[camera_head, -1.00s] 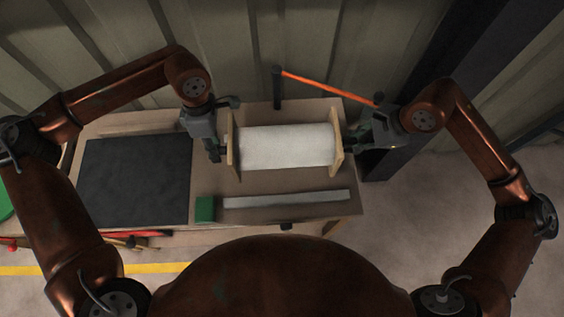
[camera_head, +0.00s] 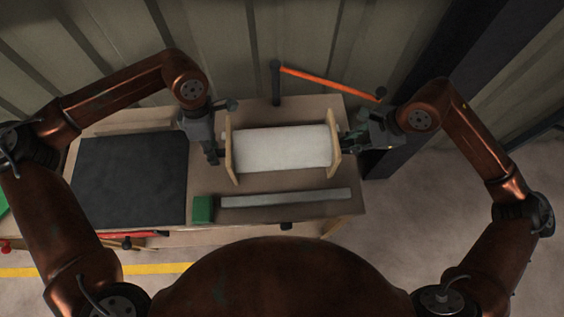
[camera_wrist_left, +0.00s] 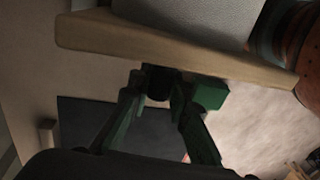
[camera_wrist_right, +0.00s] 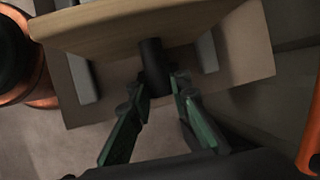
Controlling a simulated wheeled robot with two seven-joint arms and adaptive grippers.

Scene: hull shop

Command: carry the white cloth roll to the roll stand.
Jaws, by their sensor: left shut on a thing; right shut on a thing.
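The white cloth roll (camera_head: 282,148) lies level across the head view between two pale wooden end plates, with dark axle stubs at its ends. My left gripper (camera_head: 214,154) is shut on the left stub; in the left wrist view its green fingers (camera_wrist_left: 160,95) close around it just outside the end plate. My right gripper (camera_head: 350,142) is shut on the right stub; the right wrist view shows its fingers (camera_wrist_right: 160,88) on the dark stub (camera_wrist_right: 153,62). The roll appears above the bench top (camera_head: 300,180). I cannot pick out the roll stand for sure.
A dark mat (camera_head: 130,180) covers the bench's left part. A green block (camera_head: 203,209) and a long grey bar (camera_head: 285,199) lie near the front edge. A panelled wall is behind.

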